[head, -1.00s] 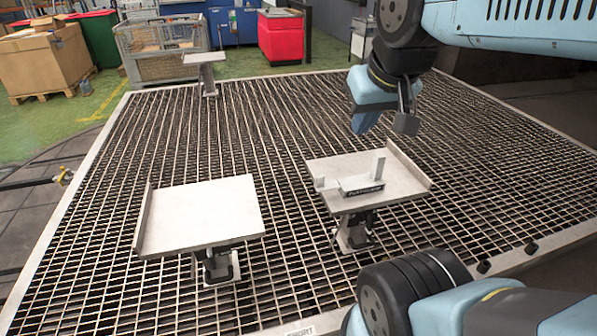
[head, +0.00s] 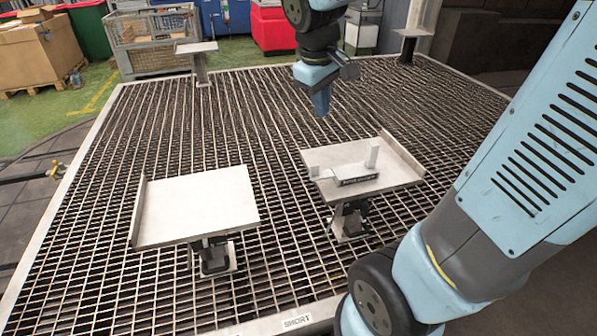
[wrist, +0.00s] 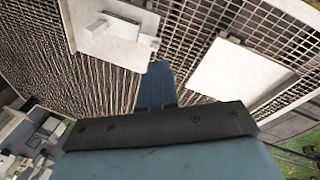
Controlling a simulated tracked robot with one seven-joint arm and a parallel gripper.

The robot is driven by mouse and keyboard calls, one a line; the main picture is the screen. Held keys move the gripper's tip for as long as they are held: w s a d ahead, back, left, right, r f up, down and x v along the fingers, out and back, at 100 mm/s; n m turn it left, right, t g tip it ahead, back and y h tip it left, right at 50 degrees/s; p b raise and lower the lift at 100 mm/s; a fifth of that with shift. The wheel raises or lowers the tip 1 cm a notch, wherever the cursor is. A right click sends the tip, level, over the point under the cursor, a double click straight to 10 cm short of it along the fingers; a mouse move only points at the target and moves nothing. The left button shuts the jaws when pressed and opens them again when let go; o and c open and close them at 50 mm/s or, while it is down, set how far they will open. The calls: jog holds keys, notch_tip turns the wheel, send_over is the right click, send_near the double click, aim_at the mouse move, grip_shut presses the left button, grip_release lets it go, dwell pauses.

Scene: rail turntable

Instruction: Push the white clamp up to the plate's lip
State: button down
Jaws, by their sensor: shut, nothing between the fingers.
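The white clamp (head: 345,173), with a dark label on its front side and upright white ends, sits on the right plate (head: 398,176). The plate's raised lip (head: 402,156) runs along its right edge, and bare plate shows between lip and clamp. In the wrist view the clamp (wrist: 122,28) lies on its plate (wrist: 125,57) at upper left. My gripper (head: 321,101) is shut and empty, in the air above and beyond the plate, apart from the clamp. Its blue fingers (wrist: 157,88) point toward the gap between the two plates in the wrist view.
A second, empty plate (head: 200,203) with a lip on its left side stands to the left on its own post. Smaller plates (head: 196,47) stand at the far edge of the grating (head: 250,130). A mesh crate (head: 155,42) is behind. The grating between the stands is clear.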

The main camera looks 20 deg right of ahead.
jog(key=w+a+f+n+g+h, duration=0.1)
jog(key=w+a+f+n+h, duration=0.4)
jog(key=w+f, duration=0.6)
jog(key=w+a+f+n+g+h, duration=0.15)
jog(key=w+a+f+n, duration=0.45)
jog(key=f, duration=0.9)
jog(key=d+f+n, duration=0.1)
jog(key=d+f, duration=0.6)
jog(key=d, duration=0.4)
jog(key=shift+w+d, duration=0.35)
jog(key=shift+w, duration=0.05)
jog(key=shift+h, duration=0.25)
